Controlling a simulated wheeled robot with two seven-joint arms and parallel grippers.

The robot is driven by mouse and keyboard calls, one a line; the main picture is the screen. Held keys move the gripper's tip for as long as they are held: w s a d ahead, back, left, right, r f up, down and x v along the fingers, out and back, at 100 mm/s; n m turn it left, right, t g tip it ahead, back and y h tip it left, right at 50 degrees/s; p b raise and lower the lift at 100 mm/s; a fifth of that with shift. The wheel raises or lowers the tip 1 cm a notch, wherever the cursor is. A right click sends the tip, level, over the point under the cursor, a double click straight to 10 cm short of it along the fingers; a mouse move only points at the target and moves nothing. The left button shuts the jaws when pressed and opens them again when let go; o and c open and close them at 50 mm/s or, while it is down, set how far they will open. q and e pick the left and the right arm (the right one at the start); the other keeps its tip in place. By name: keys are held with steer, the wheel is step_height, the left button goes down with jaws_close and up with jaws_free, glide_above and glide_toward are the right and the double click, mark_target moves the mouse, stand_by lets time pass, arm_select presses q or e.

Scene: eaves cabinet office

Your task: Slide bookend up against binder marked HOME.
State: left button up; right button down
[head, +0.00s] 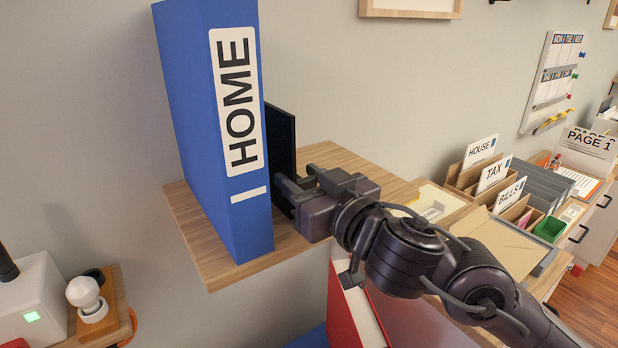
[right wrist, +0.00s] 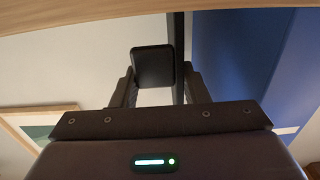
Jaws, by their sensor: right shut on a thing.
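The blue binder marked HOME (head: 205,130) stands upright on a wooden shelf (head: 230,270). The black bookend (head: 284,135) stands upright just right of the binder, partly hidden behind it and my gripper. My right gripper (head: 297,184) comes in from the right and is shut on the bookend. In the right wrist view, the bookend's dark upright plate (right wrist: 178,50) and a black rounded block (right wrist: 153,67) show at the fingers. The blue binder (right wrist: 240,50) is close beside the plate there; I cannot tell whether they touch. My left gripper is not in view.
The shelf (head: 345,158) is bare behind and right of my gripper. Below right is a desk with a file sorter (head: 490,177) and papers. A red binder (head: 345,315) is under the shelf. A light bulb (head: 84,296) on a stand is lower left.

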steer(key=shift+s+a, duration=0.5)
steer(key=shift+a, duration=0.3)
steer(key=c, duration=1)
jaws_free()
steer(key=shift+d, duration=0.1)
steer(key=v, duration=0.7)
steer(key=shift+s+d+b, duration=0.15)
steer(key=shift+s+b, duration=0.1)
steer(key=shift+b, duration=0.1)
